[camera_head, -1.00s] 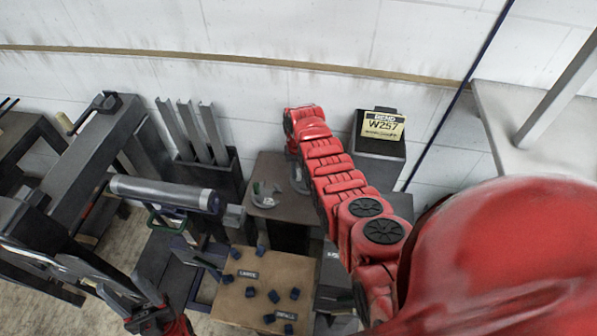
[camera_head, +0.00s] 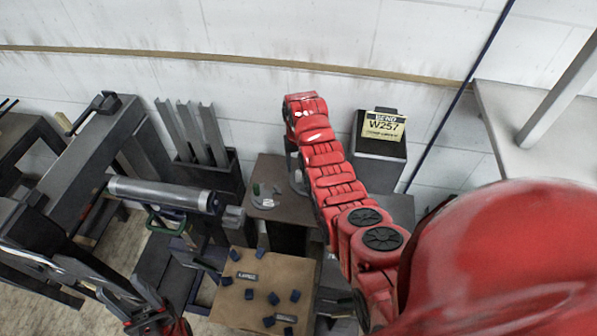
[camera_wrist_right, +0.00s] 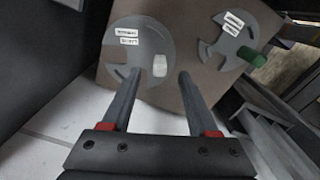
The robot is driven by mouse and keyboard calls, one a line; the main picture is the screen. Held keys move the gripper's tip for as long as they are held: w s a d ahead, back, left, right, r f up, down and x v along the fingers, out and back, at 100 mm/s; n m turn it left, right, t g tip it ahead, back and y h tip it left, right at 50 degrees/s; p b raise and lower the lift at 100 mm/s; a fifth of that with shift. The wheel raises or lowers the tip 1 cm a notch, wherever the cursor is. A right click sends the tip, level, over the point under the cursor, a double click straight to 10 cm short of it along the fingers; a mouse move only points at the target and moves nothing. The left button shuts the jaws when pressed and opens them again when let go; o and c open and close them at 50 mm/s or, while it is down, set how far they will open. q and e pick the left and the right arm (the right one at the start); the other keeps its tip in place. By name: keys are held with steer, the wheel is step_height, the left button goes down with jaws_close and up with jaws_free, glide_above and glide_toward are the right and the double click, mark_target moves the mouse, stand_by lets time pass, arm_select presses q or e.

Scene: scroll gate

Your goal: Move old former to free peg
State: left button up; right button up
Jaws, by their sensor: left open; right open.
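Two grey disc-shaped formers with slots and white labels lie on a brown surface in the right wrist view. The left disc (camera_wrist_right: 140,55) has a pale handle or block. The right disc (camera_wrist_right: 227,40) has a green one (camera_wrist_right: 252,58). In the head view, the disc with green (camera_head: 262,196) sits on a dark brown stand. My right gripper (camera_wrist_right: 160,75) is open, its fingers spread over the left disc with nothing between them; contact is unclear. The arm hides most of it in the head view. My left gripper (camera_head: 130,298) is open at the bottom left. I cannot tell which peg is free.
A brown board (camera_head: 240,308) with several blue pieces stands in front of the stand. A roller machine (camera_head: 160,192) is on the left. A bin with metal channels (camera_head: 215,175) stands behind it. A "BEND W257" sign (camera_head: 383,125) stands on a dark box at the right.

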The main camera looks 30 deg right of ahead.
step_height(320, 180, up, 3)
steer(key=shift+w+f+b, duration=0.1)
steer(key=shift+b, duration=0.5)
step_height(320, 180, up, 10)
steer(key=p, duration=0.8)
